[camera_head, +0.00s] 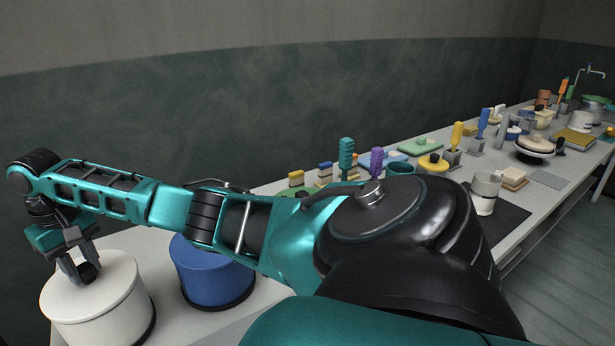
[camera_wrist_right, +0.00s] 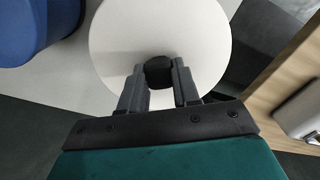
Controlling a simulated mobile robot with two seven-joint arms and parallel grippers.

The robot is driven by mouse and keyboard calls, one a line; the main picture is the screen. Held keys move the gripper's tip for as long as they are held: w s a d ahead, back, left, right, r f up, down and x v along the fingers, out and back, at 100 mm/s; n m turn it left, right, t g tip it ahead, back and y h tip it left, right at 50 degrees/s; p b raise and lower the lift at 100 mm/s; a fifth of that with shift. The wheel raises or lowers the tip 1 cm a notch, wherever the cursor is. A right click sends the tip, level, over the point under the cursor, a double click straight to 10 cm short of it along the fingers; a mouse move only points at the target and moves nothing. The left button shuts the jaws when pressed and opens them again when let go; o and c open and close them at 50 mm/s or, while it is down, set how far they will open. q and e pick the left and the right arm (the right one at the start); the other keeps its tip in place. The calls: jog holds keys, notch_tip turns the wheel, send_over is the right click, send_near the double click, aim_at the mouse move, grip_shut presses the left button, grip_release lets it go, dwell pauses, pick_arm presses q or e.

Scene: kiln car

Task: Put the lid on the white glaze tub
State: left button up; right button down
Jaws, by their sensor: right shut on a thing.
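The white glaze tub (camera_head: 105,318) stands at the near left end of the bench in the head view. Its round white lid (camera_head: 115,270) lies level on top, lined up with the tub wall as far as I can see. My right gripper (camera_head: 82,268) points down over it and is shut on the lid's black knob (camera_wrist_right: 158,72). In the wrist view the lid (camera_wrist_right: 190,35) fills the space ahead of the fingers and hides the tub's rim. My left gripper is not in view.
A blue tub (camera_head: 212,282) stands just right of the white one; it also shows in the wrist view (camera_wrist_right: 35,30). The long bench (camera_head: 545,195) carries tools, brushes, a pale mug (camera_head: 484,195) and bowls farther off. My right arm blocks the middle.

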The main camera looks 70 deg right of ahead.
jog(key=shift+f, duration=0.3)
jog(key=c, duration=0.7)
grip_release()
jog(key=shift+c, duration=0.2)
jog(key=shift+r, duration=0.1)
jog(key=shift+r, duration=3.9)
notch_tip(320, 180, up, 13)
jog(key=shift+f, duration=0.1)
